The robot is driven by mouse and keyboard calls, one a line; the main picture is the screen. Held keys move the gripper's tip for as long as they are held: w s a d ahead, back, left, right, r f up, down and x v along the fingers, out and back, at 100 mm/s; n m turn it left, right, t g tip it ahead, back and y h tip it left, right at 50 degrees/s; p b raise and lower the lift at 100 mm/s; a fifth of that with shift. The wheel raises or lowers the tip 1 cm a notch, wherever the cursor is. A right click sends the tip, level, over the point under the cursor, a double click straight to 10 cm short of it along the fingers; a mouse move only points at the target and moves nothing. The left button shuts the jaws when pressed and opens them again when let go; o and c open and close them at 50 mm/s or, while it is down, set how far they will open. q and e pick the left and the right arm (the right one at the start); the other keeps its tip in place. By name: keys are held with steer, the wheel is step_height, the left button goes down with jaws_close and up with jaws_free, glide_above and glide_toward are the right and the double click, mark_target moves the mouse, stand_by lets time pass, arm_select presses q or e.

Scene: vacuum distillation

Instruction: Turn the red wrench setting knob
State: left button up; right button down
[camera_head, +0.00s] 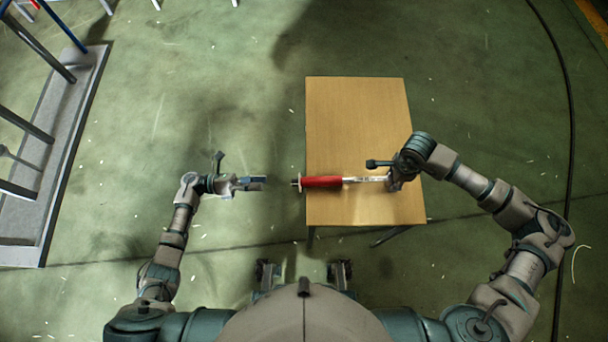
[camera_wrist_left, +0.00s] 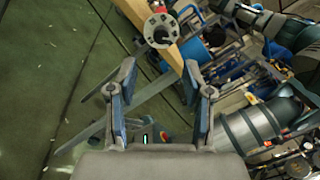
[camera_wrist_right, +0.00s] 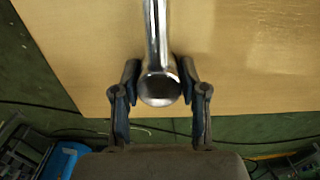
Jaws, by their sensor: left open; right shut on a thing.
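The wrench has a red handle (camera_head: 322,182) and a bright metal shaft (camera_wrist_right: 157,35). It lies level in the head view, its handle end reaching past the table's left edge. The setting knob (camera_head: 296,183) is a round, pale disc at that end, and it faces the camera in the left wrist view (camera_wrist_left: 161,30). My left gripper (camera_head: 262,183) is open and empty, pointing at the knob from the left with a gap between them. My right gripper (camera_head: 391,180) is shut on the wrench's metal end, with a finger on each side of it.
The wooden table (camera_head: 350,120) is otherwise bare. A grey platform (camera_head: 62,150) with a metal frame stands at the far left. Green floor lies clear between it and the table. A black cable (camera_head: 570,130) runs along the floor at the right.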

mark_target(295, 182)
arm_select(q)
steer(key=d+r+m+y, duration=0.1)
steer(key=d+m, duration=0.8)
steer(key=m, duration=0.1)
steer(key=shift+d, duration=0.35)
steer(key=shift+c, duration=0.2)
jaws_close()
